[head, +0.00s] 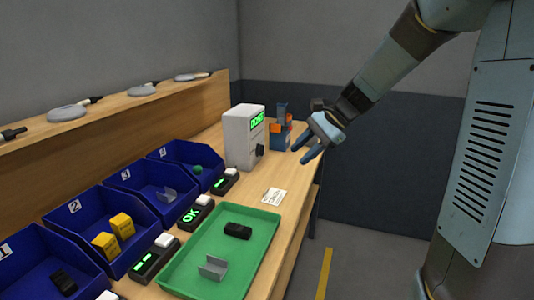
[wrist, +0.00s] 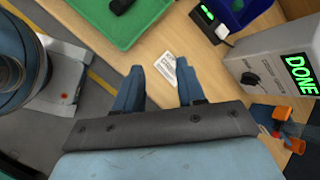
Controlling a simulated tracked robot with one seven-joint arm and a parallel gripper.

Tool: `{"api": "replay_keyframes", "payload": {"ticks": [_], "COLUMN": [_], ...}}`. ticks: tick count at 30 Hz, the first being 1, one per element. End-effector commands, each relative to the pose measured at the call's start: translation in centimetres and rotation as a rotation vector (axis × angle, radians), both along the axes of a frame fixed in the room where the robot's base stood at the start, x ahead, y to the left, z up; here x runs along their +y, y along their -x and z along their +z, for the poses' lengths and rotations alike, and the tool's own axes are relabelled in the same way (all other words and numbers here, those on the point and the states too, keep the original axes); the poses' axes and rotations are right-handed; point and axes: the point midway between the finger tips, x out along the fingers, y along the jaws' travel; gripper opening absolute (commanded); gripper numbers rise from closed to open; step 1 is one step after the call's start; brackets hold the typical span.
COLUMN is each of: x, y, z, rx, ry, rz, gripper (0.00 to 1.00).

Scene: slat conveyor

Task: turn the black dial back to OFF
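The black dial (head: 260,151) is on the front of a light grey box (head: 240,138) at the far end of the bench. The box has a green lit display, which reads DONE in the wrist view (wrist: 299,74). The dial also shows in the wrist view (wrist: 250,79), on the box's face. Its pointer setting is too small to read. My gripper (head: 308,150) is in the air to the right of the box, apart from the dial. In the wrist view my gripper (wrist: 160,80) has its two blue fingers spread with nothing between them.
A green tray (head: 178,272) holds a black part (head: 238,230) and a grey bracket (head: 213,267). Numbered blue bins (head: 95,228) line the left, with small lit displays before them. A white card (head: 274,196) lies on the bench.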

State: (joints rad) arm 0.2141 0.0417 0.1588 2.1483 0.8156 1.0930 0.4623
Motion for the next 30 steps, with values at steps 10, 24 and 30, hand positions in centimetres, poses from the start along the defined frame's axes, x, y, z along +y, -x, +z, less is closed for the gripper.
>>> {"api": "replay_keyframes", "payload": {"ticks": [10, 24, 30], "x": [0.8, -1.3, -3.1], "y": [-8.7, -20.1, -23.9], "z": [-4.0, -10.8, -13.9], "rx": [0.269, 0.632, 0.760], "ry": [-0.304, -0.744, -0.915], "rz": [-0.245, -0.564, -0.675], "gripper": [0.39, 0.39, 0.39]}}
